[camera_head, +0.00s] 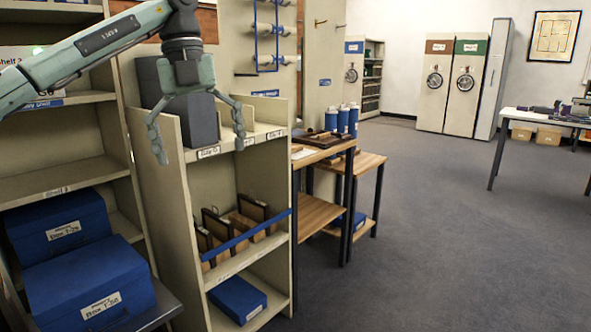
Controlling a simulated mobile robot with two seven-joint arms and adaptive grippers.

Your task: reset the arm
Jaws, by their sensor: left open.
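My left arm (95,42) comes in from the upper left. My left gripper (200,138) points down with its two fingers spread wide and nothing between the tips. It is in front of a dark grey archival box (196,118) that stands on the top shelf of a narrow beige shelf unit (168,195). The gripper hides part of the box, and I cannot tell whether it touches it. My right gripper is not in view.
Two blue boxes (85,285) sit at the lower left by a beige shelf (60,180). Framed panels (220,225) and a flat blue box (237,298) fill lower shelves. A wooden side table (325,150) stands to the right.

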